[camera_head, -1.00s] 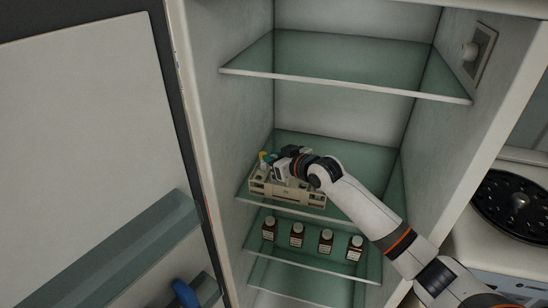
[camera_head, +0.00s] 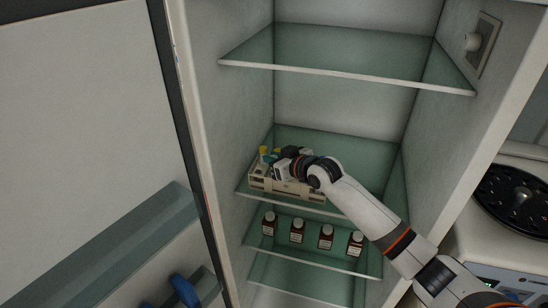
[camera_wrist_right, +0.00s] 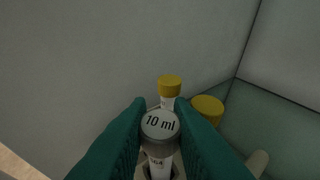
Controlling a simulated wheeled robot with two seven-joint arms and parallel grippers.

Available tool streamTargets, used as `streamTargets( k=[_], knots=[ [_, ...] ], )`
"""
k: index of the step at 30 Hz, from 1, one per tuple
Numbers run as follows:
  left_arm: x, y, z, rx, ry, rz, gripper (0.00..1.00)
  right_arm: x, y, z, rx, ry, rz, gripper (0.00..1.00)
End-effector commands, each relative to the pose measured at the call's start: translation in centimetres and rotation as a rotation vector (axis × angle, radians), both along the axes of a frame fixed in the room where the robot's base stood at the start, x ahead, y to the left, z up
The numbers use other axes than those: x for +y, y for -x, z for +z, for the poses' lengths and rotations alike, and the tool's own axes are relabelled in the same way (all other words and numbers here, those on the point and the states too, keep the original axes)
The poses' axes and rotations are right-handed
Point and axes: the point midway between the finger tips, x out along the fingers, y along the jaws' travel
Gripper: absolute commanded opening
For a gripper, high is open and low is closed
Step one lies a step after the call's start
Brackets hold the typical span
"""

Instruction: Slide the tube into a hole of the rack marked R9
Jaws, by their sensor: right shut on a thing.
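A pale beige rack (camera_head: 288,190) stands on a glass shelf inside the open cabinet. Its marking is too small to read. My right gripper (camera_head: 277,169) is over the left part of the rack. In the right wrist view, its teal fingers (camera_wrist_right: 160,127) are shut on a tube with a round grey cap (camera_wrist_right: 160,124) marked "10 ml". The tube points down. I cannot tell how far its lower end is inside a hole. Two yellow-capped tubes stand just beyond it, one directly behind (camera_wrist_right: 170,86) and one to the right (camera_wrist_right: 207,108). My left gripper is not in view.
A glass shelf (camera_head: 345,68) lies above the rack. Several brown bottles (camera_head: 297,230) stand on the shelf below. The cabinet's left wall is close to the rack. The rack's shelf has free room behind and to the right (camera_head: 365,155).

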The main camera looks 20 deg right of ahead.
Motion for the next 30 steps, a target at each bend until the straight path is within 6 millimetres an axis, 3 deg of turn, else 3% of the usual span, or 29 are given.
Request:
streamTargets(
  k=[6, 7, 11, 22, 30],
  knots=[
    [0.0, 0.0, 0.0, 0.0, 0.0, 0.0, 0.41, 0.0, 0.0, 0.0, 0.0, 0.0, 0.0, 0.0],
    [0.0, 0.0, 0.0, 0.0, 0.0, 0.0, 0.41, 0.0, 0.0, 0.0, 0.0, 0.0, 0.0, 0.24],
    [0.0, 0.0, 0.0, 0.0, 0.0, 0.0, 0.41, 0.0, 0.0, 0.0, 0.0, 0.0, 0.0, 0.45],
    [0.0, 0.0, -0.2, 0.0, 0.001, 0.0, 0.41, -0.3, 0.6, 0.1, 0.001, 0.001, 0.0, 0.45],
    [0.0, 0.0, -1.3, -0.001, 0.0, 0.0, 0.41, -1.9, 4.3, 1.4, -0.001, 0.003, 0.001, 0.45]
  ],
)
